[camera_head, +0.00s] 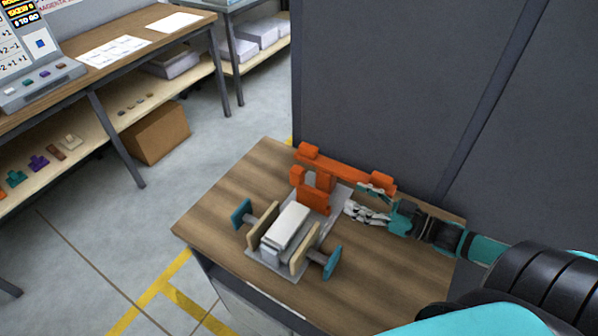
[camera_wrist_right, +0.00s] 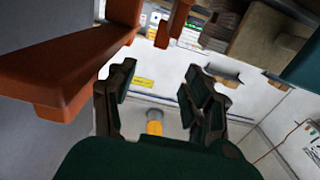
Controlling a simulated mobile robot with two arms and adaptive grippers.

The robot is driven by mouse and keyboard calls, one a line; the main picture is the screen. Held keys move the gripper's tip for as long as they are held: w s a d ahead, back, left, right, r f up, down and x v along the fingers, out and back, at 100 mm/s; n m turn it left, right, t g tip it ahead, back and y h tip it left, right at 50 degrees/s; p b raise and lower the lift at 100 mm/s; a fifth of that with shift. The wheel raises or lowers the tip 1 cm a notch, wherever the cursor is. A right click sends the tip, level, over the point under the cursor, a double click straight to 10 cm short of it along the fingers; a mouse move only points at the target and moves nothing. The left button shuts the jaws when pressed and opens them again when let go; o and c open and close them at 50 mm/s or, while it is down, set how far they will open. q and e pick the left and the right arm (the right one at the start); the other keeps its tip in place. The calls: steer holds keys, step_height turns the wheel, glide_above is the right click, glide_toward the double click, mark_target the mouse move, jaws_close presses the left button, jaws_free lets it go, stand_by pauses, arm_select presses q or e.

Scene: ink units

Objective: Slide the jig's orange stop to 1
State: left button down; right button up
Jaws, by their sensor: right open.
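The jig stands on a wooden table. It has a grey base plate (camera_head: 262,263), a pale block (camera_head: 288,226) between two beige jaws, and teal end pads (camera_head: 333,262). At its far end is an orange stop (camera_head: 314,200), with a long orange bar (camera_head: 345,168) behind it. My right gripper (camera_head: 356,198) is open beside the jig's right side, near the bar's right end. In the right wrist view the open fingers (camera_wrist_right: 163,88) have nothing between them. A large orange part (camera_wrist_right: 70,65) is close on their left. Scale marks are not readable. My left gripper is not in view.
The wooden table (camera_head: 210,215) is bare left of the jig and at the front right. A dark grey panel (camera_head: 390,80) rises behind it. A workbench (camera_head: 95,65) with a button console (camera_head: 45,80) and a cardboard box (camera_head: 157,133) stand at the left.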

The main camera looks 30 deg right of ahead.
mark_target(303, 174)
steer(key=p+x, duration=0.2)
steer(key=x, duration=1.5)
steer(key=shift+w+a+p, duration=0.1)
steer(key=shift+a+p, duration=0.15)
steer(key=shift+p, duration=0.05)
jaws_close()
